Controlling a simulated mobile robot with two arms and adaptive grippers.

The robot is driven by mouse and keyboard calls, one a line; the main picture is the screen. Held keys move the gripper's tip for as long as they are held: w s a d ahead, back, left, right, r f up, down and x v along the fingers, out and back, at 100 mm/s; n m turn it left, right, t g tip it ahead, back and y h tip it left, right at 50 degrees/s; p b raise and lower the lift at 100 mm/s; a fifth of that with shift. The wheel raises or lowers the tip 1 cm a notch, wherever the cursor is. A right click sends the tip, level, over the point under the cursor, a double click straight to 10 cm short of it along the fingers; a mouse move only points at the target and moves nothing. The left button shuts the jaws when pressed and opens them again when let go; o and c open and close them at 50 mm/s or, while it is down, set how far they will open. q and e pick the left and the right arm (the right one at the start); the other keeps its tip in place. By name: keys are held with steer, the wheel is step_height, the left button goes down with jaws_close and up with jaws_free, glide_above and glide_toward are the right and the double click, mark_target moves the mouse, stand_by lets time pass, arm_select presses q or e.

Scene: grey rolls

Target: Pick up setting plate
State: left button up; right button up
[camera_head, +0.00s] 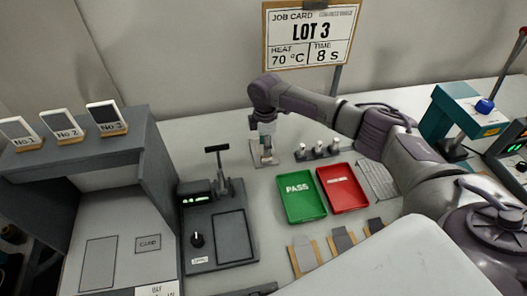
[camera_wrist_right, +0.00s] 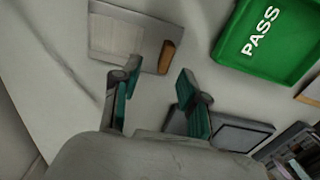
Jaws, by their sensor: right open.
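A flat light-grey metal plate (camera_wrist_right: 118,36) with a brown block along one edge lies on the bench in the right wrist view. I take it to be the setting plate; it also shows under my right gripper in the head view (camera_head: 257,160). My right gripper (camera_head: 266,150) points down over it, partly hiding it. In the right wrist view my right gripper (camera_wrist_right: 159,72) has its two green-padded fingers apart, with nothing between them. The brown block lies just beyond the fingertips. My left gripper is not in view.
A green PASS tray (camera_head: 301,197) and a red tray (camera_head: 342,188) lie to the right. A black device (camera_head: 217,225) with an upright handle stands to the left. Several small knobs (camera_head: 317,152) stand on the right. A job card (camera_head: 310,38) stands behind.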

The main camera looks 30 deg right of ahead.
mark_target(256, 149)
steer(key=shift+s+f, duration=0.1)
steer(key=shift+f, duration=0.2)
steer(key=f, duration=0.1)
steer(key=f+p, duration=0.1)
steer(key=f, duration=0.1)
steer(key=shift+s+a+f, duration=0.1)
steer(key=shift+s+f, duration=0.2)
steer(key=shift+w+f, duration=0.1)
steer(key=shift+f, duration=0.45)
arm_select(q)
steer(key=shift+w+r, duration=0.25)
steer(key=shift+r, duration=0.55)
arm_select(e)
jaws_close()
